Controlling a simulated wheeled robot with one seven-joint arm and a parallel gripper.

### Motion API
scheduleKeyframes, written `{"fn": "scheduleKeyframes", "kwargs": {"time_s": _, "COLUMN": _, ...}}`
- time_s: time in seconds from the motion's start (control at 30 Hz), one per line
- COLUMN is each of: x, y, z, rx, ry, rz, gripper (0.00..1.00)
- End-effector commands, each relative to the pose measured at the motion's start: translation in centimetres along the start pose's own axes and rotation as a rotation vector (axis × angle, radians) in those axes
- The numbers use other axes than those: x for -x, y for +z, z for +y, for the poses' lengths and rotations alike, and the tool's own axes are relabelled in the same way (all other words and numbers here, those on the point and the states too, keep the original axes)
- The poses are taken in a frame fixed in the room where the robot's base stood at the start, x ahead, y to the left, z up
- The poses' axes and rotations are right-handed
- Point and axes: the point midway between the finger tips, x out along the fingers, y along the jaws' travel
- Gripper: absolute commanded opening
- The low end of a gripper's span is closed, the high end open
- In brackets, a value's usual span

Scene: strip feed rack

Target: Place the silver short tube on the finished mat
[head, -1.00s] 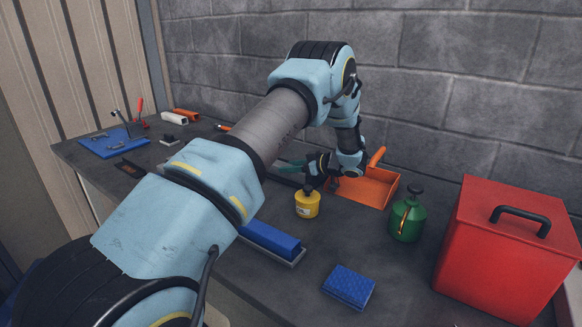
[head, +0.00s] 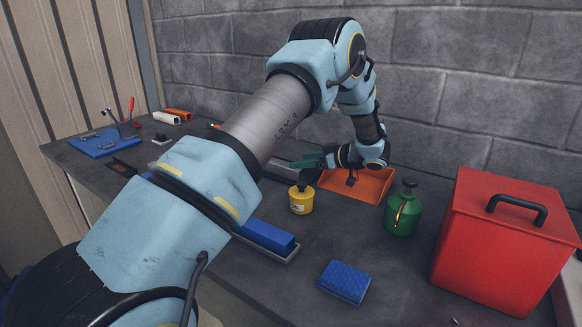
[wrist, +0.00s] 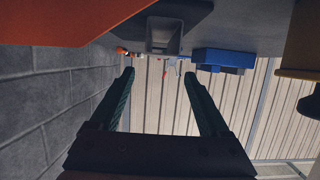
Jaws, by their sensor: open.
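My gripper (head: 308,161) is open at the front-left of the orange tray, its green fingers pointing left above the bench. In the wrist view my gripper (wrist: 160,77) has its two fingers apart with nothing between the tips. A grey, hollow, square-ended piece (wrist: 163,50) lies beyond the tips, near the middle; it may be the silver short tube, but I cannot tell for sure. The tube is not clear in the head view, where my arm hides part of the bench.
An orange tray (head: 370,190) is beside my wrist. A yellow can (head: 301,203), a green can (head: 403,215) and a red box (head: 495,250) stand nearby. A blue block (head: 264,235) and a blue pad (head: 344,282) lie in front. White (head: 166,118) and orange tubes lie far left.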

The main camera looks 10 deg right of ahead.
Motion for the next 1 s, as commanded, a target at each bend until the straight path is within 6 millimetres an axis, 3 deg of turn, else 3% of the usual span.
{"fn": "scheduleKeyframes", "kwargs": {"time_s": 0.2, "x": 3.2, "y": 0.1, "z": 0.0, "rx": 0.001, "ry": 0.002, "rz": 0.000, "gripper": 0.80}}
{"fn": "scheduleKeyframes", "kwargs": {"time_s": 0.47, "x": 4.1, "y": -0.1, "z": 0.0, "rx": 0.002, "ry": 0.002, "rz": 0.000, "gripper": 0.80}}
{"fn": "scheduleKeyframes", "kwargs": {"time_s": 0.57, "x": 3.0, "y": -1.6, "z": 0.6, "rx": 0.018, "ry": 0.049, "rz": -0.001, "gripper": 0.80}}
{"fn": "scheduleKeyframes", "kwargs": {"time_s": 0.7, "x": -0.9, "y": -6.8, "z": 2.3, "rx": 0.056, "ry": 0.254, "rz": -0.025, "gripper": 0.80}}
{"fn": "scheduleKeyframes", "kwargs": {"time_s": 0.8, "x": -3.5, "y": -10.6, "z": 2.3, "rx": 0.039, "ry": 0.455, "rz": -0.085, "gripper": 0.80}}
{"fn": "scheduleKeyframes", "kwargs": {"time_s": 0.87, "x": -4.5, "y": -11.9, "z": 1.2, "rx": 0.001, "ry": 0.562, "rz": -0.143, "gripper": 0.80}}
{"fn": "scheduleKeyframes", "kwargs": {"time_s": 0.93, "x": -5.1, "y": -12.6, "z": -1.2, "rx": -0.064, "ry": 0.663, "rz": -0.229, "gripper": 0.80}}
{"fn": "scheduleKeyframes", "kwargs": {"time_s": 1.0, "x": -5.3, "y": -12.3, "z": -4.9, "rx": -0.148, "ry": 0.732, "rz": -0.335, "gripper": 0.80}}
